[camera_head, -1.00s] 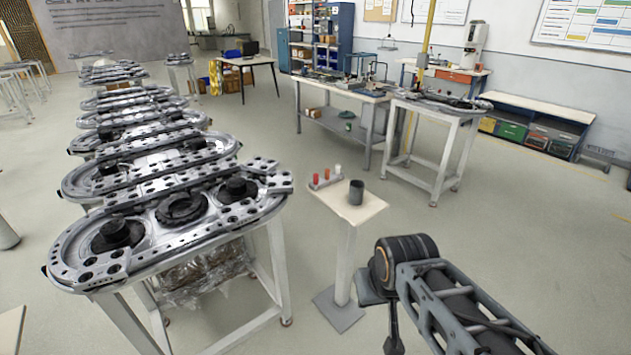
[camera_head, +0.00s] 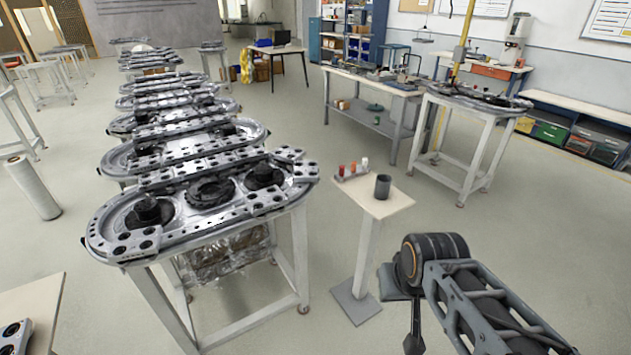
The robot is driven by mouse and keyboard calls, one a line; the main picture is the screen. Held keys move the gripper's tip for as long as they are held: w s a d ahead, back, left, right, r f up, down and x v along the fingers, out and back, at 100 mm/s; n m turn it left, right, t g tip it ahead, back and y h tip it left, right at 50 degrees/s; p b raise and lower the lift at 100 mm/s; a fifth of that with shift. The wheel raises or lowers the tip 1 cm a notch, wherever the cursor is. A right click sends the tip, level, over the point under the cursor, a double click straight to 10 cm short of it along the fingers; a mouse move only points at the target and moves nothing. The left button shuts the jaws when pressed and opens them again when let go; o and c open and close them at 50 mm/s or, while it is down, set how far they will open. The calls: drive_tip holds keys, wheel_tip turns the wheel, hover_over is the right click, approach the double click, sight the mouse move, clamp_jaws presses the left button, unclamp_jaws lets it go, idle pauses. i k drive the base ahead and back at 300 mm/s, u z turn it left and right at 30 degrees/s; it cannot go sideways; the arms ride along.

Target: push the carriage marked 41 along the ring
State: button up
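The nearest ring track (camera_head: 105,221) is a long grey oval on a white-legged table at the left. Grey carriages with dark round holes (camera_head: 140,246) sit along it in a chain. No number is readable on any carriage, so I cannot tell which one is marked 41. My arm (camera_head: 480,305) is at the lower right, apart from the track. Its dark lower part runs down near the bottom edge, and the gripper's fingers do not show.
A small pedestal table (camera_head: 395,204) with a dark cup (camera_head: 383,187) and small red and white pieces stands between track and arm. More ring tracks line up behind. A pale table (camera_head: 35,300) with a holed grey piece (camera_head: 14,338) is at lower left. Open floor lies in front.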

sight(258, 202)
drive_tip(key=z, duration=0.2)
drive_tip(key=i, duration=0.95)
drive_tip(key=u, duration=1.05)
drive_tip(key=i, duration=0.55)
drive_tip(key=u, duration=0.55)
